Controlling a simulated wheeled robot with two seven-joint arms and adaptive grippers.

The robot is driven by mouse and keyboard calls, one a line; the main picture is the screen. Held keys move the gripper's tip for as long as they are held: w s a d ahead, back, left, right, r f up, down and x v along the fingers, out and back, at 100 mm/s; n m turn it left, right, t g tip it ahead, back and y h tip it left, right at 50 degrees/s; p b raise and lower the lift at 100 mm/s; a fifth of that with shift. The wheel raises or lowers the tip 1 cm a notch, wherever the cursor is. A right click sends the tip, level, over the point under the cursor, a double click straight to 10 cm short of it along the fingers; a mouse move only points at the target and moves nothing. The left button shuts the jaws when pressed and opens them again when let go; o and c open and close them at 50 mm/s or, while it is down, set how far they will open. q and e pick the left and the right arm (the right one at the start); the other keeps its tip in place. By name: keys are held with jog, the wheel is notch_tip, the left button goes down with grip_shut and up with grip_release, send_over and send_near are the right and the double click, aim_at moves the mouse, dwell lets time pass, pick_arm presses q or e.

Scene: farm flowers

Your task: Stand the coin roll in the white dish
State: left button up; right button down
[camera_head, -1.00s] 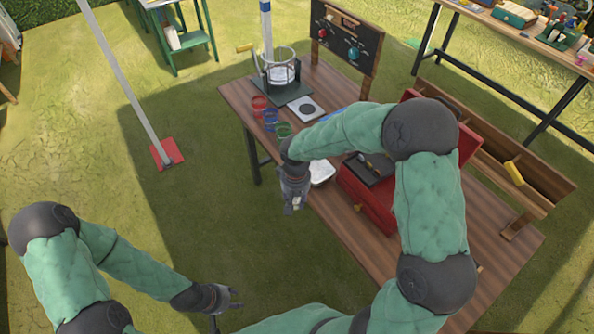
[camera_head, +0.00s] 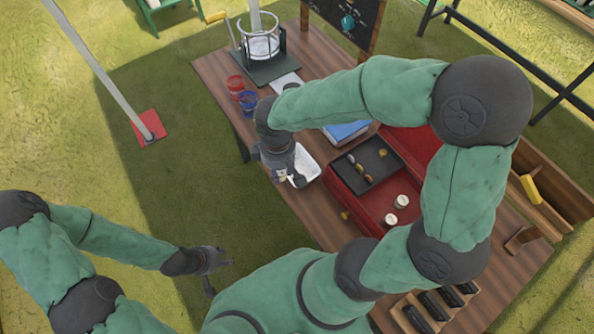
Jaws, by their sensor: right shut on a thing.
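The white dish (camera_head: 309,162) lies near the table's left edge, partly hidden by my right gripper. My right gripper (camera_head: 290,180) points down at the dish's left side and is shut on the coin roll, which is small and mostly hidden between the fingers. I cannot tell whether the roll touches the dish. Two more pale rolls (camera_head: 401,201) stand in the red box (camera_head: 352,198). My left gripper (camera_head: 218,268) is open and empty, low over the grass and away from the table.
A dark tray (camera_head: 372,155) with several coins sits in the red box, right of the dish. Red (camera_head: 235,85) and blue (camera_head: 248,101) cups stand behind the dish. A blue thing (camera_head: 346,131) lies between. A slotted wooden rack (camera_head: 425,312) is at the front.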

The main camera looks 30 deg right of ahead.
jog(key=s+n, duration=0.3)
jog(key=s, duration=0.3)
jog(key=b, duration=0.6)
send_over(297, 170)
jog(key=shift+n, duration=0.4)
jog(key=f, duration=0.8)
jog(key=shift+s+a+f, duration=0.25)
jog(key=shift+s+f, duration=0.15)
jog(key=shift+w+d+f+b, duration=0.15)
jog(key=shift+f+b, duration=0.15)
jog(key=shift+f, duration=0.65)
jog(key=shift+w+d+f+b, duration=0.15)
jog(key=shift+f+b, duration=0.15)
jog(key=shift+f, duration=0.65)
jog(key=shift+a, duration=0.1)
jog(key=shift+f, duration=0.15)
jog(key=c, duration=1.2)
grip_release()
